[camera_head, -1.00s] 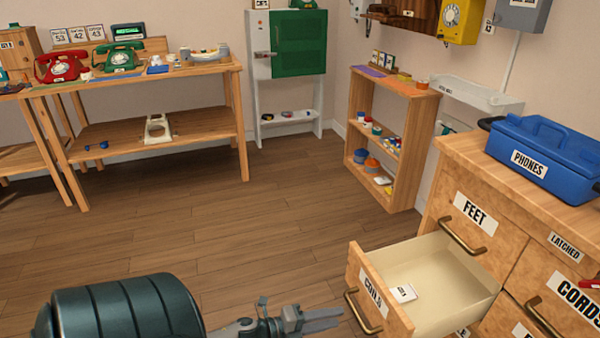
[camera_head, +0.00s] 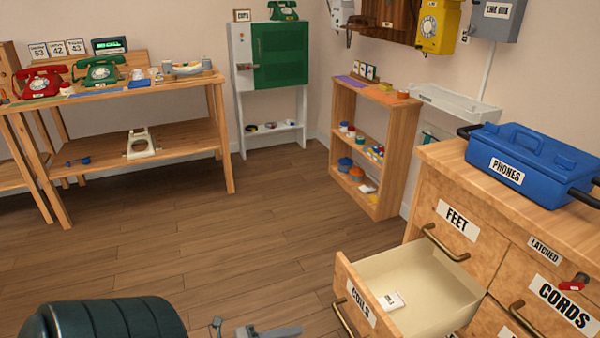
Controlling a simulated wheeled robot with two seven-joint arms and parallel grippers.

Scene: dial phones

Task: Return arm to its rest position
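My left arm comes in at the bottom left as a dark rounded link. Its gripper (camera_head: 270,331) shows at the bottom edge, left of the open drawer and apart from it. The lower part of the gripper is cut off by the frame, so its finger gap is not clear. I see nothing held in the visible part. The COILS drawer (camera_head: 357,308) is pulled out, with a small white labelled card (camera_head: 391,301) inside. My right gripper is out of view.
A wooden cabinet (camera_head: 480,200) with FEET and CORDS drawers stands at right, with a blue PHONES box (camera_head: 522,158) on top. A workbench (camera_head: 165,90) stands at back left and a low shelf (camera_head: 400,150) at back right. The floor (camera_head: 200,230) between them is clear.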

